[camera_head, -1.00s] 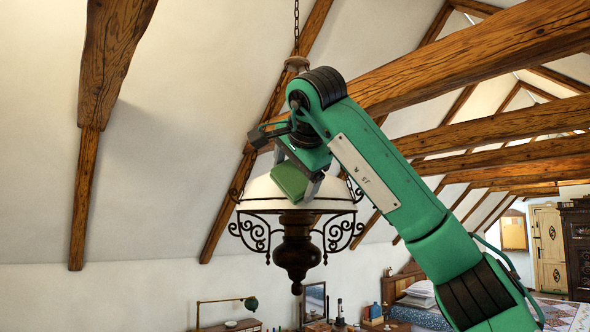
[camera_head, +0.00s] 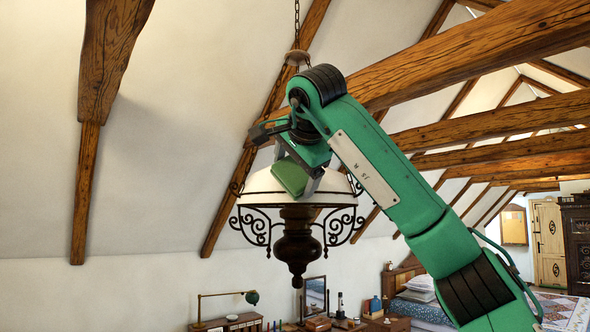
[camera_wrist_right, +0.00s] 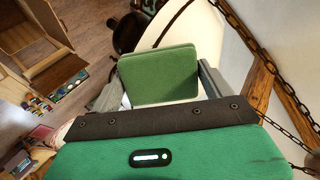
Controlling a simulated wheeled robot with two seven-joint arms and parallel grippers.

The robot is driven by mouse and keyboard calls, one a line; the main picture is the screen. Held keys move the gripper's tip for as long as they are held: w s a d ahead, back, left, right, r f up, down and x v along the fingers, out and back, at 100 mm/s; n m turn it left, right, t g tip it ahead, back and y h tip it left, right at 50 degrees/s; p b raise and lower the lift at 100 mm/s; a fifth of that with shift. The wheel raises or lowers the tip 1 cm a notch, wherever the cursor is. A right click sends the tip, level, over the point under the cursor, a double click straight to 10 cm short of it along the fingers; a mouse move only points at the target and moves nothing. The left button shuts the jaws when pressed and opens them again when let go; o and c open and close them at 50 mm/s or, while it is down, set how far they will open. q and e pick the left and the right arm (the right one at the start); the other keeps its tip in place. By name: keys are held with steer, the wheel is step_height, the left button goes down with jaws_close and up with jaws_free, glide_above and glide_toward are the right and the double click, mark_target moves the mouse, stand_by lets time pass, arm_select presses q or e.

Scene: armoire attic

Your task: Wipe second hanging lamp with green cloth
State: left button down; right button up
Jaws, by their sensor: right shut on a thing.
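The hanging lamp (camera_head: 297,250) has a white shade (camera_head: 330,187), black scrollwork and a dark wooden body, and hangs from a chain. The lamp's white shade also shows in the right wrist view (camera_wrist_right: 222,32). My right gripper (camera_head: 298,184) is shut on the green cloth (camera_head: 289,177), a folded pad. The cloth (camera_wrist_right: 158,75) shows between the two fingers in the right wrist view, over the shade's edge. In the head view the cloth overlaps the shade's upper left front; I cannot tell whether they touch. My left gripper is not in view.
A chain (camera_head: 297,22) runs up from the lamp. A large wooden beam (camera_head: 455,60) crosses behind my right arm. A desk with a green desk lamp (camera_head: 251,297) and a bed (camera_head: 425,300) stand below. The space left of the lamp is clear.

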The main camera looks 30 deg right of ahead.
mark_target(322, 187)
steer(key=shift+x, duration=0.75)
steer(key=shift+d, duration=0.15)
steer(key=s+d, duration=0.1)
steer(key=d, duration=0.1)
steer(key=s+d, duration=0.1)
steer(key=d, duration=0.1)
steer(key=s+d, duration=0.1)
steer(key=shift+d+f, duration=0.15)
steer(key=shift+d, duration=0.25)
steer(key=shift+w+a, duration=0.15)
steer(key=shift+a, duration=0.35)
steer(key=shift+w+a, duration=0.2)
steer(key=shift+a, duration=0.3)
steer(key=shift+w+a, duration=0.4)
steer(key=shift+a, duration=0.3)
steer(key=shift+w+a, duration=0.45)
steer(key=shift+a, duration=0.2)
steer(key=shift+w+a, duration=0.4)
steer(key=shift+a, duration=0.3)
steer(key=shift+v, duration=0.8)
steer(key=shift+a+v, duration=0.25)
steer(key=shift+v, duration=2)
steer(key=shift+f, duration=0.1)
